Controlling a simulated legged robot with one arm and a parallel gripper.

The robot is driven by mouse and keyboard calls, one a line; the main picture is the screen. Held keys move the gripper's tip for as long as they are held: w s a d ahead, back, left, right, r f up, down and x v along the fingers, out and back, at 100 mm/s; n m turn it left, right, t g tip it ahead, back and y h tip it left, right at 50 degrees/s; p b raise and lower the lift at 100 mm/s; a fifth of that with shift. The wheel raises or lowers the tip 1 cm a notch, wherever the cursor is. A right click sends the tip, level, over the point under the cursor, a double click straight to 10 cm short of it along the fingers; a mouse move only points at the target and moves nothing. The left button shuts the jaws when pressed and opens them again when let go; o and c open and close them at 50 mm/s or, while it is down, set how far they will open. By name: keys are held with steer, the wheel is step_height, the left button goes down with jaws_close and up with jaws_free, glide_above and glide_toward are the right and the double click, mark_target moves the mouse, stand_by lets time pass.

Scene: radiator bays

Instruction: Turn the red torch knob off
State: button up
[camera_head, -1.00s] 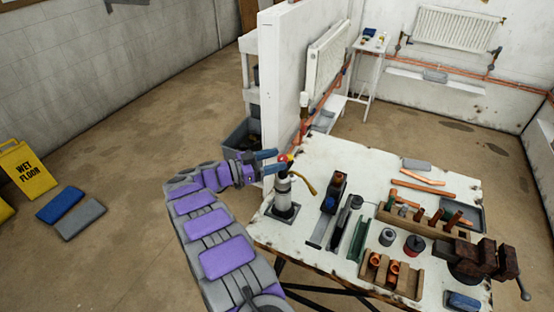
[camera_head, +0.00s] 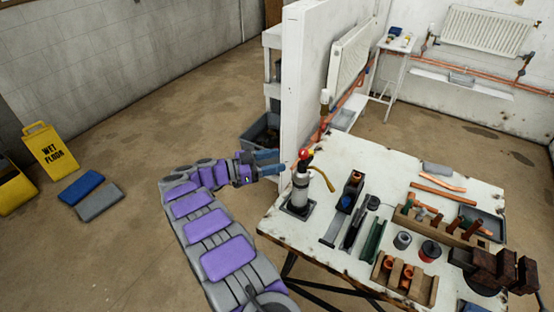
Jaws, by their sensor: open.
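The torch (camera_head: 299,190) stands upright on the near left corner of the white workbench (camera_head: 285,230). It has a grey-white body, a dark square base and a yellow-brown curved nozzle. The red knob (camera_head: 305,154) is on its top. My gripper (camera_head: 278,162) is open, with blue-grey fingers pointing right towards the torch top. The fingertips are just left of the knob and apart from it in the picture; nothing is between them.
A blue-and-black tool (camera_head: 347,197), a green strip (camera_head: 373,238), a wooden rack (camera_head: 438,228), a fitting block (camera_head: 389,277) and a vise (camera_head: 497,268) crowd the bench. A white partition (camera_head: 304,75) stands behind the torch.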

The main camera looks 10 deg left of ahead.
steer(key=s+p+v, duration=0.1)
steer(key=p+v, duration=0.3)
steer(key=v, duration=0.5)
steer(key=shift+p, duration=0.3)
stand_by(0.6)
steer(key=shift+s+d, duration=0.15)
stand_by(0.5)
